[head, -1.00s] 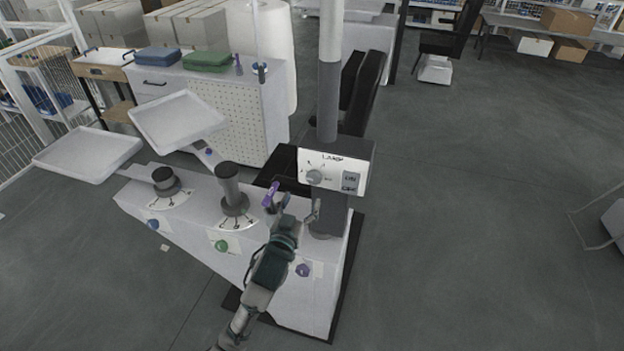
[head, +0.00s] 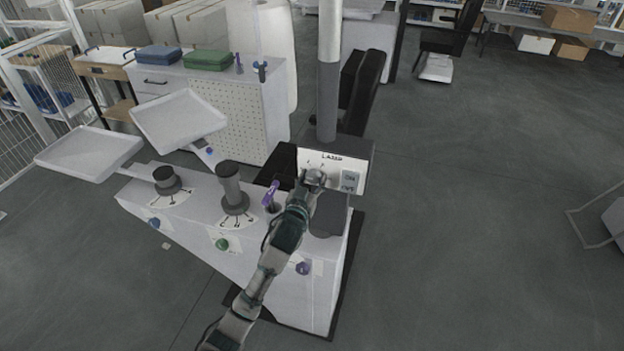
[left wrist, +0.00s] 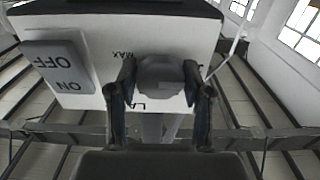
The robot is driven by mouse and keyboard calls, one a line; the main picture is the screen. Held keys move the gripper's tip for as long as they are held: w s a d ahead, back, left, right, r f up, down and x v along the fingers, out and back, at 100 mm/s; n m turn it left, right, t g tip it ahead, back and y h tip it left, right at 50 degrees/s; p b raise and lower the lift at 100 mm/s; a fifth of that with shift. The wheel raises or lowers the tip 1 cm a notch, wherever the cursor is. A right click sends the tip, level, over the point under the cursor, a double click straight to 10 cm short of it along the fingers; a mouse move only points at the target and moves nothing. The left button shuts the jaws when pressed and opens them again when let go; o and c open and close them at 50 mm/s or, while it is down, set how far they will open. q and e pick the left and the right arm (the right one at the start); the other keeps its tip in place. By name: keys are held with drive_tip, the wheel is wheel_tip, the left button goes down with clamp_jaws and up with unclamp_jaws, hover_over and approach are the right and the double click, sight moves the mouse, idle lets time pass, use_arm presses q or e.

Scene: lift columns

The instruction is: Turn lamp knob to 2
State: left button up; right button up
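The lamp panel (head: 335,160) is a white plate marked LAMP on a dark box on the column. Its round grey knob (head: 316,176) is partly hidden by my left gripper (head: 310,185) in the head view. In the left wrist view the panel appears upside down, with the knob (left wrist: 160,76) between the two fingers of my left gripper (left wrist: 160,70). The fingers stand open, one on each side; whether they touch the knob is unclear. "MAX" shows beside the knob; the 2 mark cannot be read. My right gripper is out of view.
An ON/OFF switch (head: 349,182) sits right of the knob. On the console (head: 190,205) below stand a purple lever (head: 271,194), a dark upright handle (head: 230,186) and a black knob (head: 166,180). Two white trays (head: 178,118) are at left.

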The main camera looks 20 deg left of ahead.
use_arm(q)
drive_tip(key=c, duration=0.4)
drive_tip(key=m+p, duration=0.1)
drive_tip(key=p, duration=0.1)
drive_tip(key=m+p, duration=0.1)
drive_tip(key=m, duration=0.1)
drive_tip(key=shift+r+m+p, duration=0.25)
drive_tip(key=shift+m+p, duration=0.05)
drive_tip(key=shift+p, duration=0.1)
drive_tip(key=m+p, duration=0.3)
drive_tip(key=m, duration=0.1)
drive_tip(key=shift+m, duration=0.3)
drive_tip(key=shift+f+m+p, duration=0.25)
drive_tip(key=shift+m+p, duration=1.05)
drive_tip(key=shift+m, duration=0.5)
drive_tip(key=o, duration=1.2)
drive_tip(key=shift+c, duration=0.2)
